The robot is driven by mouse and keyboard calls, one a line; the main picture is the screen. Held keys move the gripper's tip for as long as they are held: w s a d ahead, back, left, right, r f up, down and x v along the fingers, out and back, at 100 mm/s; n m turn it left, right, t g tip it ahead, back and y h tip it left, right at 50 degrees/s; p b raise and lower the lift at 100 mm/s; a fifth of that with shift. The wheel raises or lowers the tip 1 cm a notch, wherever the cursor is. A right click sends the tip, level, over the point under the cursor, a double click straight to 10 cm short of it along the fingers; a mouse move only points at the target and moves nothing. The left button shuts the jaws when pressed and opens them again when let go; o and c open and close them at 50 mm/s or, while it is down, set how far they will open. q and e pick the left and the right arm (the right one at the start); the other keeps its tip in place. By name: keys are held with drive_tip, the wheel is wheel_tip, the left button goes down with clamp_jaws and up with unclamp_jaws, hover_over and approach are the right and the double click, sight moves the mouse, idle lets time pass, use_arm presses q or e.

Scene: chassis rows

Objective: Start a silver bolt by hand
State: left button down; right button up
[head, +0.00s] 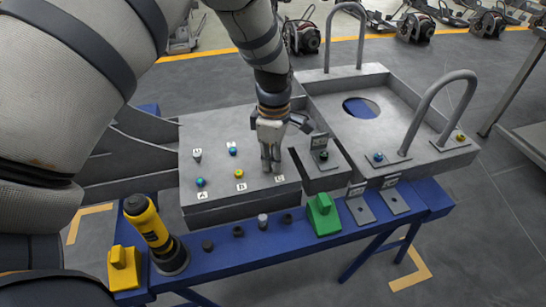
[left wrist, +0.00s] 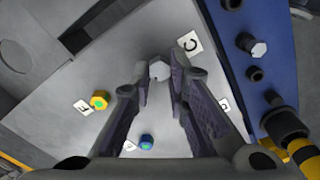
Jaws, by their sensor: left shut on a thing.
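My left gripper (head: 271,165) points down at the grey chassis plate (head: 215,130), beside the label C (head: 279,178). In the left wrist view my left gripper (left wrist: 163,85) is shut on a silver bolt (left wrist: 159,70); its hex head shows between the fingertips. The C label (left wrist: 189,43) is close beside it. The shank is hidden, so I cannot tell whether it sits in a hole. Another silver bolt (head: 262,220) stands on the blue rail (head: 225,262). My right gripper is not in view.
A yellow bolt (head: 239,173) and blue bolts (head: 200,182) sit on the plate near my gripper. A yellow-black power tool (head: 153,230), a yellow block (head: 124,268) and a green block (head: 323,215) stand on the rail. Tall handles (head: 440,100) rise at the right.

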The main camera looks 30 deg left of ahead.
use_arm(q)
drive_tip(key=shift+m, duration=1)
drive_tip(key=m, duration=0.4)
drive_tip(key=shift+w+m, duration=0.15)
drive_tip(key=shift+m, duration=0.15)
drive_tip(key=m, duration=0.5)
drive_tip(key=shift+w+f+m, duration=0.1)
drive_tip(key=shift+m, duration=0.2)
drive_tip(key=c, duration=1.5)
unclamp_jaws()
drive_tip(key=shift+o, duration=0.2)
wheel_tip(320, 180, up, 12)
